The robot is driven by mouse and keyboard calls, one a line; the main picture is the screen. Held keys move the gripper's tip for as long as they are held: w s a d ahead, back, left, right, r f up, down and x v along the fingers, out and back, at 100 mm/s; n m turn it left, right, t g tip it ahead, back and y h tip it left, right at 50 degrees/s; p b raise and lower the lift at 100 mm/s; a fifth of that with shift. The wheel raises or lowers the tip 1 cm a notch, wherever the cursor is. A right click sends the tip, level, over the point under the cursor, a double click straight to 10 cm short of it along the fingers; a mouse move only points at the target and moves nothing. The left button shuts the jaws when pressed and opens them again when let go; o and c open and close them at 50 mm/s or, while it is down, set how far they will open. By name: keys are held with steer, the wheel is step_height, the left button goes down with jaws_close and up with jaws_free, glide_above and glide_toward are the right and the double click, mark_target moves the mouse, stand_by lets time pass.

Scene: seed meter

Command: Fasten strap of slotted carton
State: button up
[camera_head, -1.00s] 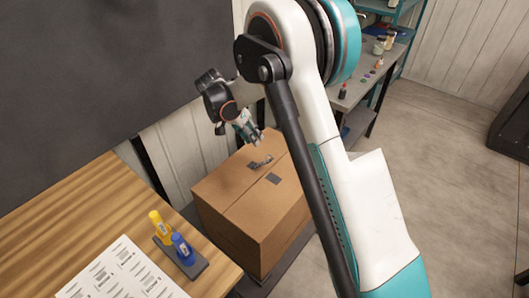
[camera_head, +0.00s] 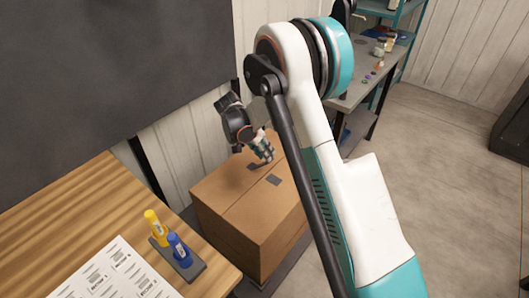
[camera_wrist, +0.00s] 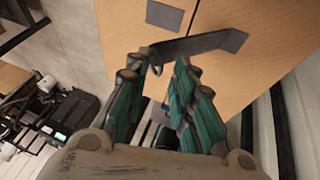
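The carton (camera_head: 225,195) is a brown box with a seam across its top; its top also fills much of the wrist view (camera_wrist: 270,75). A dark strap (camera_wrist: 200,43) is fixed by a flat pad (camera_wrist: 232,40) on one side of the seam. It crosses the seam, and its free end reaches the space between my fingertips. A dark square patch (camera_wrist: 165,14) lies on the other side of the seam and shows in the head view (camera_head: 273,180). My gripper (camera_wrist: 157,68) is just above the carton top, with its fingers apart around the strap end. Fingertip contact is unclear.
A grey bench (camera_head: 365,85) stands behind.

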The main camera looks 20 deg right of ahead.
jaws_close()
steer(key=shift+s+d+f, duration=0.1)
steer(key=shift+d+f, duration=0.05)
stand_by(0.4)
